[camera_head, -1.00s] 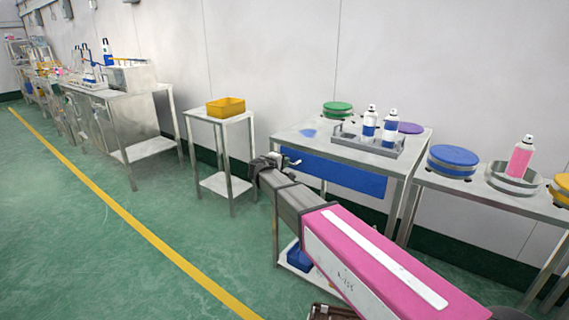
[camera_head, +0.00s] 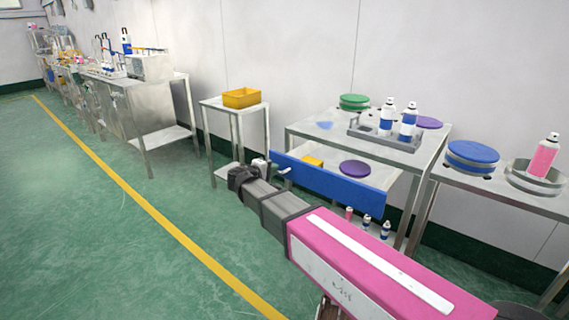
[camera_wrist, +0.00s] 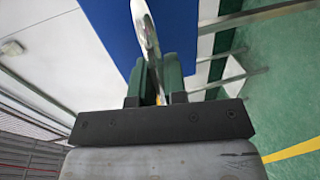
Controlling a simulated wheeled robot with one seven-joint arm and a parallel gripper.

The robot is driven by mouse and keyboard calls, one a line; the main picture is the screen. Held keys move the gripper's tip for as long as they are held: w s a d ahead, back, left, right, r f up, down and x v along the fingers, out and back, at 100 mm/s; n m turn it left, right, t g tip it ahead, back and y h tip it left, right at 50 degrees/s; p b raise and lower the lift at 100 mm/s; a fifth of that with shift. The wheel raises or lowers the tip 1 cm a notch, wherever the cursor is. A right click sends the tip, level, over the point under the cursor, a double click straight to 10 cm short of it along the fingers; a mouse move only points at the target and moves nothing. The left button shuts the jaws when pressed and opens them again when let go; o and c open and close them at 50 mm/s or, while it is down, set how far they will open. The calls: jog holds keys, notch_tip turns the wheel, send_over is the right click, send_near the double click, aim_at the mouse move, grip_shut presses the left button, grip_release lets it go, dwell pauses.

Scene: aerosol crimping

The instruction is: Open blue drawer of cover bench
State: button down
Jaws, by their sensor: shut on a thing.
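The blue drawer (camera_head: 330,182) of the cover bench (camera_head: 432,150) stands pulled out from under the bench top. A yellow item (camera_head: 313,162) and a purple disc (camera_head: 355,169) show inside it. My gripper (camera_head: 270,165) is at the left part of the drawer's blue front. In the wrist view my gripper (camera_wrist: 161,85) is shut on the pale metal handle (camera_wrist: 146,30), which passes between its dark green fingers. The blue drawer front (camera_wrist: 110,25) lies just beyond the fingers.
On the bench top are a green disc (camera_head: 354,102), a grey tray (camera_head: 372,135) with spray cans and a purple disc. A small table (camera_head: 225,106) with a yellow bin (camera_head: 241,98) stands to the left. Small bottles (camera_head: 366,222) show below the drawer. The green floor at left is clear.

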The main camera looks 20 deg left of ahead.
jog(key=f+v, duration=0.1)
jog(key=v, duration=0.6)
jog(key=shift+s+a+f, duration=0.2)
jog(key=shift+s+f, duration=0.1)
jog(key=shift+s, duration=0.2)
jog(key=c, duration=1.2)
grip_release()
jog(key=v, duration=1)
jog(key=shift+s+a, duration=0.2)
jog(key=shift+s, duration=0.1)
jog(key=shift+r, duration=0.1)
